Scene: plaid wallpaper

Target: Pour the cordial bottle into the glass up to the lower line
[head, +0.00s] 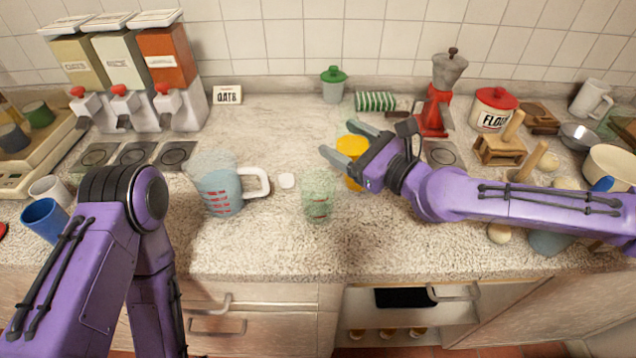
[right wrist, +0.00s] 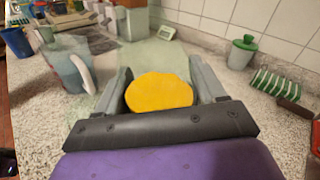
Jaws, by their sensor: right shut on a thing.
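My right gripper (head: 337,139) reaches in from the right, shut on the cordial bottle. The bottle's orange-yellow cordial (head: 351,147) shows between and below the fingers in the head view; its clear upper part is hard to make out. It looks about upright; I cannot tell whether its base touches the counter. In the right wrist view the yellow cordial (right wrist: 158,92) sits between the two fingers (right wrist: 163,92). The glass (head: 318,197), greenish and clear, stands in front and left of the bottle and looks empty. Its lines are too faint to tell. My left gripper is out of view.
A measuring jug (head: 222,192) with red marks stands left of the glass, with a small white item (head: 286,180) between. Dispensers (head: 125,70) stand back left. A red grinder (head: 434,108), flour tin (head: 493,108) and wooden stand (head: 499,150) crowd the right.

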